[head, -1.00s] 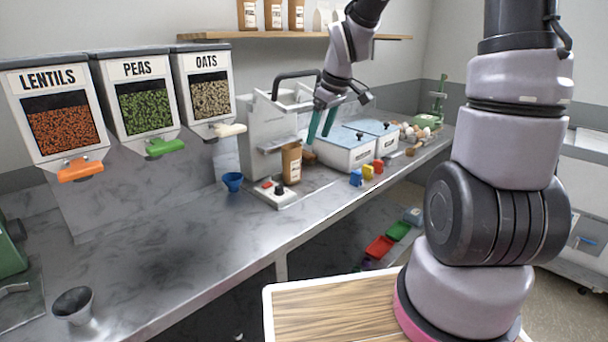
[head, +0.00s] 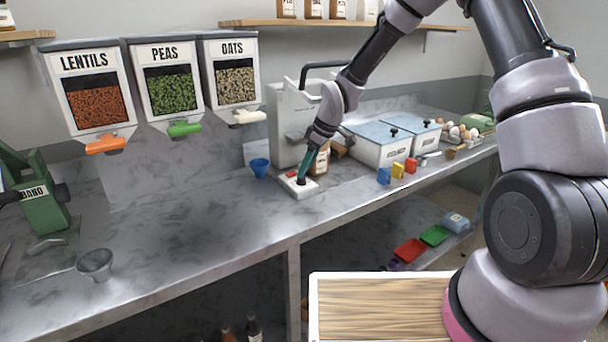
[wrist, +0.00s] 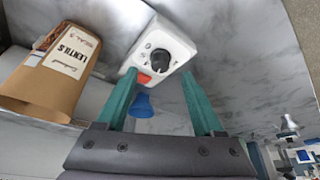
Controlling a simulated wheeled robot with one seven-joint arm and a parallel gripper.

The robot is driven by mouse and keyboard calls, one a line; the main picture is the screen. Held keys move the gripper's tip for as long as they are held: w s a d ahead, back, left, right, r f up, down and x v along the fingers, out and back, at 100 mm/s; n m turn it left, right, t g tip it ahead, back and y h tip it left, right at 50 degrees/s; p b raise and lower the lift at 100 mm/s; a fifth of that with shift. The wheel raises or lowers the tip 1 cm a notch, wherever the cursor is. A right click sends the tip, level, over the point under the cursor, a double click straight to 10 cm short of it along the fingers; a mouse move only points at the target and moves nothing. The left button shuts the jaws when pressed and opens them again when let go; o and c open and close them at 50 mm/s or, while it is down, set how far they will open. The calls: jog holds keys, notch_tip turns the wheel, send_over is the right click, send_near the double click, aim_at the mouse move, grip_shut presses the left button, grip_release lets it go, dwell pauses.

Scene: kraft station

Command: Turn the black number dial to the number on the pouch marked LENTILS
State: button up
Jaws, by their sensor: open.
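The black number dial (wrist: 159,60) sits on a white control box (wrist: 182,30) in the wrist view, with a red button (wrist: 144,79) beside it. In the head view the white box (head: 294,190) is on the counter, and my gripper (head: 304,172) is right over it, hiding most of the dial. My gripper (wrist: 160,100) is open, its teal fingers apart and pointing toward the box; I cannot tell whether they touch it. The brown pouch marked LENTILS (wrist: 62,68) stands beside the box; its number is not readable. It also shows behind my gripper in the head view (head: 321,164).
A blue funnel cup (head: 259,167) stands left of the box, before the grey machine (head: 288,125). Blue, yellow and red small items (head: 397,170) stand to the right, near white lidded bins (head: 378,150). The counter's left middle (head: 185,220) is clear.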

aim_at(301, 180)
jog(key=shift+x, duration=1.95)
grip_shut()
